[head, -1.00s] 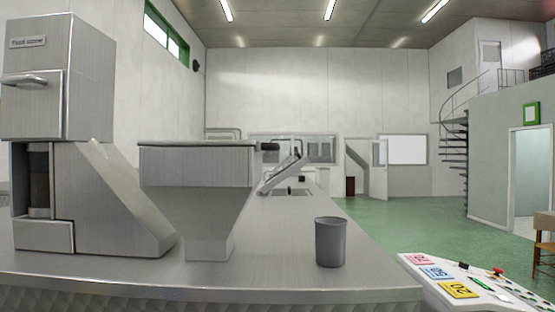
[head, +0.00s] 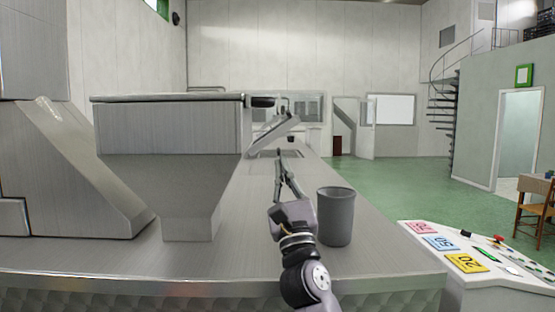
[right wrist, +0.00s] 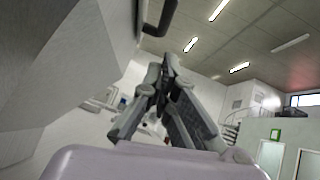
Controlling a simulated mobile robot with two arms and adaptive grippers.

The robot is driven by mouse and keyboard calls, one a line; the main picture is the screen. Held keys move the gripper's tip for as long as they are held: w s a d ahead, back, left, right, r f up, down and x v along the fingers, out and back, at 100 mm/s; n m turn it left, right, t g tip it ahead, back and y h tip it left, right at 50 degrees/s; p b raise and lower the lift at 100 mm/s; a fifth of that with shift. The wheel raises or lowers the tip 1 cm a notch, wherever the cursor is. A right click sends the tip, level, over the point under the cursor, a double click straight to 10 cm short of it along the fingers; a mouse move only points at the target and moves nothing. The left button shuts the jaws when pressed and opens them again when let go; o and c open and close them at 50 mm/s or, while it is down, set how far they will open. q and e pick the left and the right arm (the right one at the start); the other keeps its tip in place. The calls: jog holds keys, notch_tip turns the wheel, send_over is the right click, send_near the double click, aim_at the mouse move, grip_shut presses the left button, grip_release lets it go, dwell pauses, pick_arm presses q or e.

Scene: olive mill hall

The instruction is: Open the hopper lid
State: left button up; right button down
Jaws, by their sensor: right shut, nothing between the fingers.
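The steel hopper (head: 166,170) stands on the counter left of centre in the head view. Its flat lid (head: 168,97) lies shut across the top, with a dark handle (head: 262,101) sticking out at the right end. My right gripper (head: 279,156) is shut and empty, pointing up, to the right of the hopper and below the handle, touching neither. In the right wrist view the shut fingers (right wrist: 168,62) point up, the hopper's sloping wall (right wrist: 60,70) fills the left side, and the dark handle (right wrist: 160,18) is above the fingertips. My left gripper is not in view.
A grey cup (head: 336,216) stands on the counter close to the right of my right gripper. The steel counter (head: 110,257) runs away behind it. A control panel (head: 470,250) with coloured labels is at the right. A sloping steel machine (head: 85,170) stands left of the hopper.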

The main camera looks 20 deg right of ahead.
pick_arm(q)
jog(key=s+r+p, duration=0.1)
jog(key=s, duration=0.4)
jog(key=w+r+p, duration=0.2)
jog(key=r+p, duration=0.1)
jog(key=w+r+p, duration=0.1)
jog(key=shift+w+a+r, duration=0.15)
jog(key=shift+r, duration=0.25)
pick_arm(e)
jog(key=w+r, duration=0.6)
jog(key=r, duration=0.4)
jog(key=shift+r, duration=0.3)
